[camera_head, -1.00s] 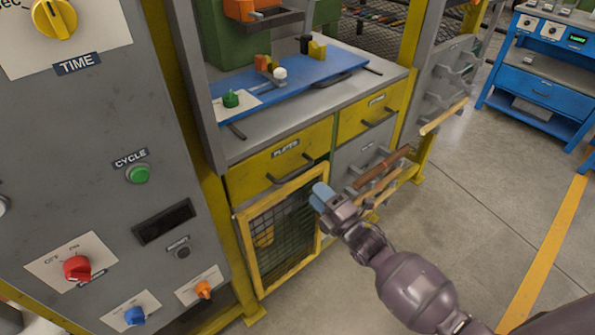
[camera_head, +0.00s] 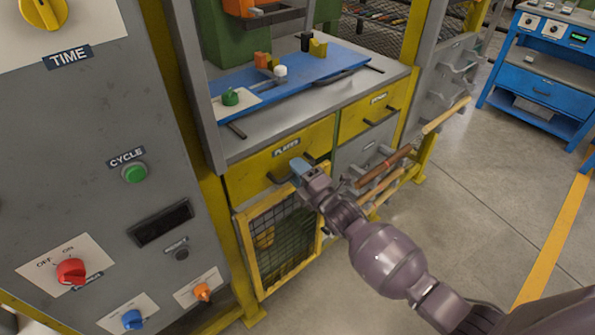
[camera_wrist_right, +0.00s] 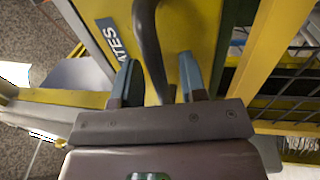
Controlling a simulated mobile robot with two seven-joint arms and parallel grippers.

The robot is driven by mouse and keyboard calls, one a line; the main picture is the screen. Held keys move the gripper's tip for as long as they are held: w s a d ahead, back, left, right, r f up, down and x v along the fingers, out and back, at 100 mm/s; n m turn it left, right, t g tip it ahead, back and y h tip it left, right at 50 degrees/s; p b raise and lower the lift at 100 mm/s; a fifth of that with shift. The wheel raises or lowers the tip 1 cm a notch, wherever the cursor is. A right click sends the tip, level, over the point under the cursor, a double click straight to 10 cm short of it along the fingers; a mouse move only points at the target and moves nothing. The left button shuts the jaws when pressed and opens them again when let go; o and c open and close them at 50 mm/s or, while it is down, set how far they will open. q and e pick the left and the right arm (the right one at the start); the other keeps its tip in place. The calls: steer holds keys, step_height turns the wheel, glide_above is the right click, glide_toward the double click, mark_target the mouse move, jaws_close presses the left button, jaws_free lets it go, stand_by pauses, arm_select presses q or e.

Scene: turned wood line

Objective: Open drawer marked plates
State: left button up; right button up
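The yellow drawer marked plates (camera_head: 250,178) is in the left of the bench front, below the grey worktop, and looks shut. Its label (camera_head: 286,148) also shows in part in the right wrist view (camera_wrist_right: 112,40). My right gripper (camera_head: 298,165) is at the drawer's handle and covers part of it. In the right wrist view the dark bar handle (camera_wrist_right: 150,50) runs between the two blue fingertips of my right gripper (camera_wrist_right: 158,78), which are apart with gaps on both sides of the bar. My left gripper is not in view.
A mesh-fronted yellow door (camera_head: 285,238) is below the drawer. A second yellow drawer (camera_head: 372,112) and a grey one (camera_head: 362,150) are to the right, with wooden turned pieces (camera_head: 385,165) beside them. A grey control panel (camera_head: 80,180) stands left. The floor to the right is clear.

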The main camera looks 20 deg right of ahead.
jaws_close()
steer(key=shift+s+d, duration=0.1)
steer(key=shift+s, duration=0.15)
arm_select(q)
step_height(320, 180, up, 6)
steer(key=p, duration=0.7)
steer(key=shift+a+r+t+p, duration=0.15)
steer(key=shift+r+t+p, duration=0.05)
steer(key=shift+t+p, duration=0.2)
arm_select(e)
steer(key=r+v, duration=0.2)
steer(key=v, duration=1.1)
steer(key=s+r+v, duration=0.1)
steer(key=r+v, duration=0.2)
steer(key=v, duration=1)
steer(key=shift+s+d, duration=0.2)
steer(key=shift+s, duration=0.1)
steer(key=shift+o, duration=0.2)
jaws_free()
